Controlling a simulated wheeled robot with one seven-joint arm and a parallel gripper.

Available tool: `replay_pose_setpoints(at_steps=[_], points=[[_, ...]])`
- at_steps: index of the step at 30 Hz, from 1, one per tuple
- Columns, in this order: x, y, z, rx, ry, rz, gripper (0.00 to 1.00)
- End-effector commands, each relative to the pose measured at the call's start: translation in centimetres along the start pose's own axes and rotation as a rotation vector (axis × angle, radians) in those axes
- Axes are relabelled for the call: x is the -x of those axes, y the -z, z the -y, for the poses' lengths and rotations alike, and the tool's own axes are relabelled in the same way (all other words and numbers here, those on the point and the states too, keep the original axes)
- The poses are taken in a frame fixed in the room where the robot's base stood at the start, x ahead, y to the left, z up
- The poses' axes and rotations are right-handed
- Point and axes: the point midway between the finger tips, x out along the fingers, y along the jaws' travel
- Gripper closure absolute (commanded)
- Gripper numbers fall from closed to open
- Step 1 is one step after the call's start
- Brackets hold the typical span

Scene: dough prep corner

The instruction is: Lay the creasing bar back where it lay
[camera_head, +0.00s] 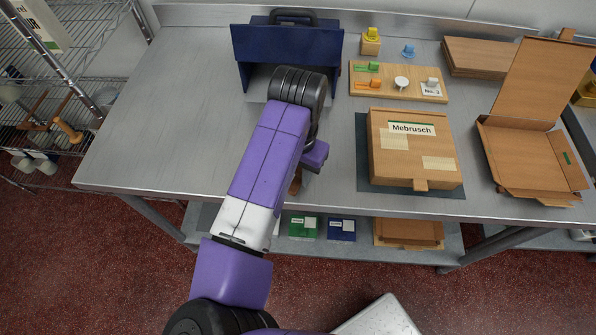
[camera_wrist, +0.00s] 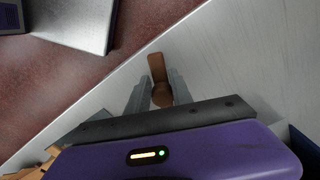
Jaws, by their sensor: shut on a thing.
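The brown creasing bar (camera_wrist: 156,68) stands between the two grey fingers of my gripper (camera_wrist: 158,92) in the wrist view. The fingers are shut on it, and its far end sticks out past the fingertips. In the head view only a small brown piece of the bar (camera_head: 296,183) shows beside my arm, near the front edge of the steel table (camera_head: 160,130). My arm hides most of the gripper and bar there. I cannot tell whether the bar touches the table.
A dark blue stand (camera_head: 288,45) with a black handle is at the back, partly behind my arm. A knobbed wooden board (camera_head: 385,93), a box labelled Mebrusch (camera_head: 415,150) on a dark mat (camera_head: 364,175) and an open box (camera_head: 530,130) fill the right. The table's left is clear.

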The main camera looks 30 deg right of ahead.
Motion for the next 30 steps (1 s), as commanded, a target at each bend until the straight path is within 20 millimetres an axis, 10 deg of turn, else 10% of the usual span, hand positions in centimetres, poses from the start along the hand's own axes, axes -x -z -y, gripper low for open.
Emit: replay_pose_setpoints(at_steps=[20, 21, 24, 30], points=[[-1.2, 0.0, 0.0, -0.001, 0.001, 0.0, 1.0], [-1.2, 0.0, 0.0, -0.001, 0.001, 0.0, 0.65], [-1.2, 0.0, 0.0, -0.001, 0.001, 0.0, 0.48], [-1.2, 0.0, 0.0, 0.0, 0.001, 0.0, 0.48]])
